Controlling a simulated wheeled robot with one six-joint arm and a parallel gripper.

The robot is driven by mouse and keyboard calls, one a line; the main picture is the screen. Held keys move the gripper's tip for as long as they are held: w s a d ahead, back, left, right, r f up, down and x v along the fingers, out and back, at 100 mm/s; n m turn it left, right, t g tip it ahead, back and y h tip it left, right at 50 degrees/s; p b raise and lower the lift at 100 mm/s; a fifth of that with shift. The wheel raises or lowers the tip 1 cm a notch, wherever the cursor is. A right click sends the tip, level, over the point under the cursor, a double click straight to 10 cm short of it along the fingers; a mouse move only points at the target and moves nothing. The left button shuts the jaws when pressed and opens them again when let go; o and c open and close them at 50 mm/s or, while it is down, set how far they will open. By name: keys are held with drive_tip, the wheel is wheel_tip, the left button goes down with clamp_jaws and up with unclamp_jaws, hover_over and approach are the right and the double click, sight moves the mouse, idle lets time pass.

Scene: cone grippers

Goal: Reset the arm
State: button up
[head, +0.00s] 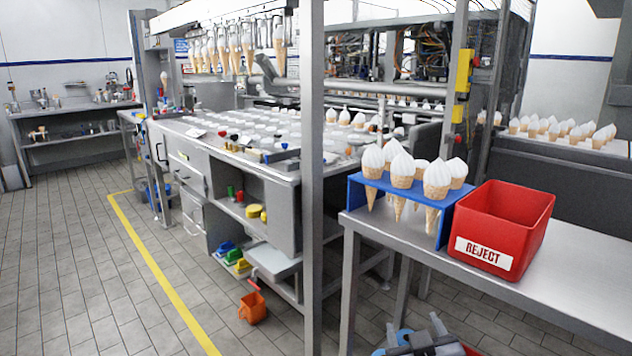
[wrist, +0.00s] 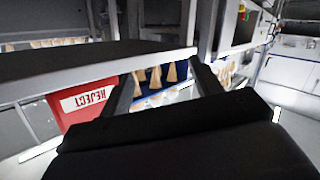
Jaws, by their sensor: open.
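My gripper (head: 415,328) shows at the bottom edge of the head view, low in front of the steel table, with most of the arm out of frame. In the wrist view its two dark fingers (wrist: 162,76) stand apart with nothing between them. The blue rack (head: 447,217) on the table holds several cones with white tops (head: 402,170). The red REJECT bin (head: 523,215) stands right of the rack. In the wrist view the picture is upside down, and the bin (wrist: 75,110) and rack (wrist: 150,90) show beyond the fingers, apart from them.
The steel table (head: 575,270) has bare top at its front right. A grey post (head: 313,200) rises left of it. The machine's cabinet (head: 270,205) stands behind, with an orange container (head: 252,307) on the floor. The tiled floor (head: 70,270) at left is clear, with a yellow line (head: 160,270).

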drive_tip(key=shift+s+a+f+g, duration=0.1)
drive_tip(key=shift+f+g, duration=0.15)
drive_tip(key=shift+f, duration=0.4)
drive_tip(key=shift+s+a+f+g, duration=0.1)
drive_tip(key=shift+f+g, duration=0.15)
drive_tip(key=shift+f, duration=0.35)
drive_tip(key=shift+m, duration=0.3)
